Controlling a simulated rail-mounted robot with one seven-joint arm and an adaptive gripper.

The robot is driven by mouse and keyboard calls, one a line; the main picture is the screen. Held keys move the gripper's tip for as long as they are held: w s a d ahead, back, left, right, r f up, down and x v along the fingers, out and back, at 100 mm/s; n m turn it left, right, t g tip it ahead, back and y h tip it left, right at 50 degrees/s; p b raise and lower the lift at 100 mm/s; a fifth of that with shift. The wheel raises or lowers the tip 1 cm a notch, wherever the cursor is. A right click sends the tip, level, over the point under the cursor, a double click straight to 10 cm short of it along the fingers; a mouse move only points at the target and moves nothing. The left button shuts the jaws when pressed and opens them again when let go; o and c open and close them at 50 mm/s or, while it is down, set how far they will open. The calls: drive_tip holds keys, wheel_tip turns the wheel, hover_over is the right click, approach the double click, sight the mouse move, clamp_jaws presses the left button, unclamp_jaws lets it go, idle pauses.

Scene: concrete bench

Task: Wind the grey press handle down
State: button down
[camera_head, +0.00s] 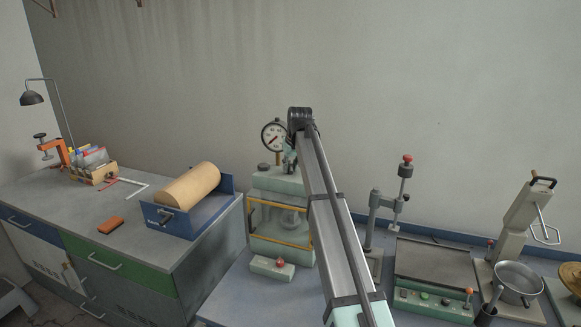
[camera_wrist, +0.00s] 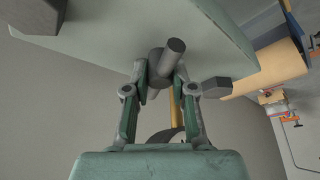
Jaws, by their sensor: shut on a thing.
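The press is a pale green machine (camera_head: 280,184) with a yellow-edged front opening and a round dial gauge (camera_head: 273,135) above it, left of my arm in the head view. In the wrist view its pale green body (camera_wrist: 120,35) fills the top. The grey press handle (camera_wrist: 173,52) shows there as a short dark cylinder on a round hub beside that body. My gripper (camera_wrist: 161,72) is shut on the handle, with one finger on each side of it. In the head view my arm hides the handle, and the gripper (camera_head: 290,161) is only partly visible.
A tan roll in a blue tray (camera_head: 228,185) stands left of the press, with an orange block (camera_head: 111,225) nearby. A red-knobbed stand (camera_head: 375,225), a flat green-based unit (camera_head: 434,272) and a metal pan (camera_head: 518,283) stand to the right. The wall is close behind.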

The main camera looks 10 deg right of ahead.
drive_tip(key=shift+w+r+m, duration=0.15)
drive_tip(key=shift+m, duration=0.25)
idle(1.0)
drive_tip(key=c, duration=0.9)
unclamp_jaws()
drive_tip(key=shift+c, duration=0.2)
drive_tip(key=v, duration=1.1)
drive_tip(key=shift+s+r, duration=0.2)
drive_tip(key=shift+r, duration=0.2)
